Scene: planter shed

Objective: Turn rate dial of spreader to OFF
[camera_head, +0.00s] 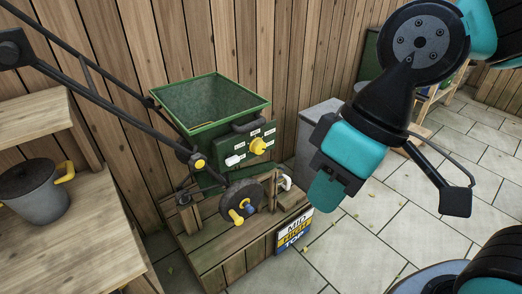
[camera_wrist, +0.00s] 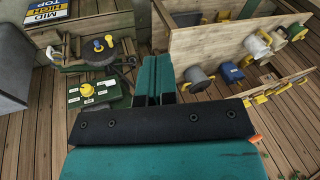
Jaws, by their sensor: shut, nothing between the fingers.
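The spreader has an open green hopper (camera_head: 212,102) with a green panel below its rim. A yellow rate dial (camera_head: 258,146) sits on that panel with small white labels around it. The label words and the dial's setting are too small to read. The dial also shows at the left of the wrist view (camera_wrist: 87,90). My gripper (camera_head: 325,192) has teal fingers pressed together and empty, in the air to the right of the spreader. In the wrist view the shut fingers (camera_wrist: 155,72) are right of the dial, apart from it.
A dark wheel (camera_head: 242,200) with a yellow knob sits below the panel. A blue, yellow and white sign (camera_head: 293,232) leans at the wooden stand's front. A grey box (camera_head: 317,140) stands behind. A shelf with a grey pot (camera_head: 30,190) is at left. Paved floor at right is mostly clear.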

